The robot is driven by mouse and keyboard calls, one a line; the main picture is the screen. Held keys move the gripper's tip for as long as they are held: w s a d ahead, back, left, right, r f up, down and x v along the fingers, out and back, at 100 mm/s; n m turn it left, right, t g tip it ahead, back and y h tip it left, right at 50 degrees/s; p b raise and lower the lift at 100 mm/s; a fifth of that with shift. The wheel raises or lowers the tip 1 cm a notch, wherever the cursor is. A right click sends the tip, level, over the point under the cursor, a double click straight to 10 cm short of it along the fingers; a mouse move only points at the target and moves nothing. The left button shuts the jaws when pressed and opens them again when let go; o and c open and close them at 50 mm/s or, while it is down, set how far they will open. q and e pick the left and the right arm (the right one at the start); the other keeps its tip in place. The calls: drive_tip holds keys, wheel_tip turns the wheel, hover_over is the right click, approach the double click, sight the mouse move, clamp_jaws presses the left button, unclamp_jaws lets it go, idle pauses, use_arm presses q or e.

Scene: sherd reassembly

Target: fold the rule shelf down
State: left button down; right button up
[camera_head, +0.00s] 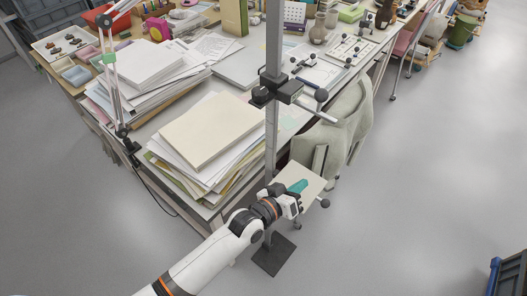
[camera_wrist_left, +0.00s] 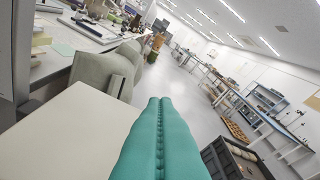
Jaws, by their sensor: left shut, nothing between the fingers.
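The rule shelf (camera_head: 312,180) is a pale, flat board beside the lower part of a grey upright post (camera_head: 273,120). It reads as sticking out from the post, and a dark ball knob (camera_head: 325,203) shows at its right corner. My left gripper (camera_head: 298,186) is shut and empty, its teal fingers over the board in the head view. In the left wrist view the teal fingers (camera_wrist_left: 160,130) lie together, with the pale board (camera_wrist_left: 75,135) to their left. I cannot tell whether the fingers touch it. My right gripper is out of view.
A table with stacked papers (camera_head: 210,130) stands left of the post. A grey-green chair (camera_head: 345,125) is close behind the shelf. The post's dark foot plate (camera_head: 273,255) is on the floor. Open floor lies to the right, with a dark crate (camera_head: 508,275) at the edge.

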sight(305, 209)
use_arm(q)
drive_tip(key=f+m, duration=0.1)
drive_tip(key=s+d+f+m, duration=0.1)
drive_tip(key=f, duration=0.1)
drive_tip(key=d+f+m+y+b, duration=0.1)
drive_tip(key=f, duration=0.1)
drive_tip(key=shift+s+d+f+m+t, duration=0.2)
drive_tip(key=shift+s+m+t, duration=0.1)
drive_tip(key=shift+s+m, duration=0.1)
drive_tip(key=shift+d+f+b, duration=0.1)
drive_tip(key=shift+f+b, duration=0.3)
drive_tip(key=shift+f, duration=0.4)
drive_tip(key=shift+s+f, duration=0.1)
